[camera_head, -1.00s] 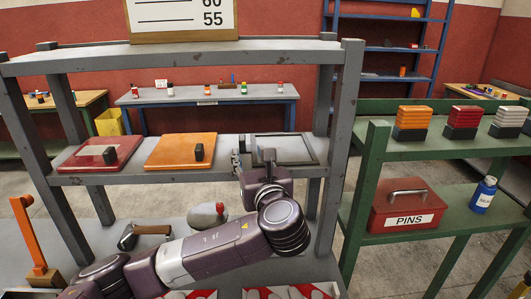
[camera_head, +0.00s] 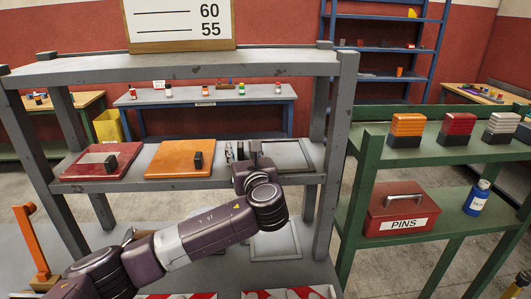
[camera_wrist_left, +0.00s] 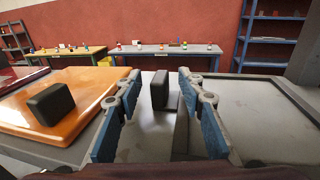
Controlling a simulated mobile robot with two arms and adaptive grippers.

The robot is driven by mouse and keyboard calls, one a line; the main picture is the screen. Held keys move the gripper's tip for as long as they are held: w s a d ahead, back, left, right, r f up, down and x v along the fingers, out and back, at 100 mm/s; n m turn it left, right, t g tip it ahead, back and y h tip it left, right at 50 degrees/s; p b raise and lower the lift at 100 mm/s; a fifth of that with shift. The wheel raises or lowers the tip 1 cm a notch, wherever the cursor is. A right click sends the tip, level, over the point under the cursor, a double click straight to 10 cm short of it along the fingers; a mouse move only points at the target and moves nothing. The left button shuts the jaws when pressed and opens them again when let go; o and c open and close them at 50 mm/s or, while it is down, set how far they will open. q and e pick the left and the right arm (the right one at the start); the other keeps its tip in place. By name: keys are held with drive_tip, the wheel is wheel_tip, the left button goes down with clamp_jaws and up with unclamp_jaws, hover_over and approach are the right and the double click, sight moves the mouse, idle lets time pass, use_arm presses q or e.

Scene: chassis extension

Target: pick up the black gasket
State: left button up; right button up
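The black gasket (camera_head: 307,155) looks like a thin dark rectangular frame lying flat on the grey middle shelf, right of the orange panel (camera_head: 180,157). Its dark edge also shows at the right in the left wrist view (camera_wrist_left: 252,77). An upright black block (camera_wrist_left: 160,90) stands at its left side; I cannot tell if they are joined. My left gripper (camera_head: 244,152) is at that block. In the left wrist view its blue-padded fingers (camera_wrist_left: 158,110) are open, one each side of the block, with gaps visible. My right gripper is not in view.
A red panel (camera_head: 103,161) with a black block lies at the left of the shelf. Grey posts (camera_head: 335,150) and the upper board (camera_head: 180,67) bound the space. A green rack (camera_head: 365,170) with a red PINS box (camera_head: 402,208) stands at right.

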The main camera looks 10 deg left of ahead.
use_arm(q)
clamp_jaws()
drive_tip(key=shift+r, duration=0.1)
